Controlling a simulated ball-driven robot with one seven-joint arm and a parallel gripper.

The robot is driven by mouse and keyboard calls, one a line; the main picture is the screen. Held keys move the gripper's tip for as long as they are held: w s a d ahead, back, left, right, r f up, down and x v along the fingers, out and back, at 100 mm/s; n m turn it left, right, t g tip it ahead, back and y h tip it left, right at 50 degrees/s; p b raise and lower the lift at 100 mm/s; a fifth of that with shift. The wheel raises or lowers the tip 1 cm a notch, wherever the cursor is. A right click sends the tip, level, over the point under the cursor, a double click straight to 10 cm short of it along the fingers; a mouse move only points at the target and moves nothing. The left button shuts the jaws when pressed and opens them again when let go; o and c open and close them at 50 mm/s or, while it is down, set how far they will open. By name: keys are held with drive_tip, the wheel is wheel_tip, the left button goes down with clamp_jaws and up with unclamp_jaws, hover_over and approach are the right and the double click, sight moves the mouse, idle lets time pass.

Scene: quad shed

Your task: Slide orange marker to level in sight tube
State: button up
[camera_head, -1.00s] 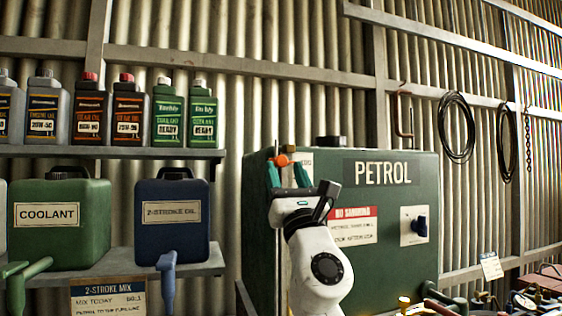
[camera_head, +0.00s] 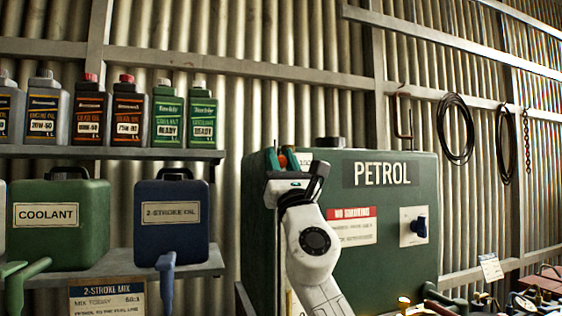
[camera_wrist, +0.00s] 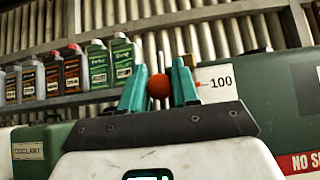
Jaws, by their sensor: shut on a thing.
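The round orange marker (camera_wrist: 158,87) sits between the teal fingertips of my gripper (camera_wrist: 159,82) in the wrist view. My gripper is shut on it. A short piece of the sight tube (camera_wrist: 161,62) shows just above the marker. The rest of the tube and its liquid level are hidden or too small to tell. A white scale plate (camera_wrist: 215,84) reading 100 is just right of the fingers.
Shelves at the left hold several oil bottles (camera_head: 128,108), a coolant can (camera_head: 60,240) and a 2-stroke oil can (camera_head: 172,240). Tools clutter the lower right. Air above the tank is free.

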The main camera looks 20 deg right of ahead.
clamp_jaws()
drive_tip(key=shift+f, duration=0.15)
wheel_tip(320, 180, down, 29)
drive_tip(key=b, duration=2.7)
drive_tip(key=shift+r, duration=0.2)
drive_tip(key=o, duration=0.6)
unclamp_jaws()
drive_tip(key=shift+c, duration=0.2)
drive_tip(key=p+v, duration=0.1)
drive_tip(key=v, duration=0.9)
drive_tip(key=shift+s+f, duration=0.25)
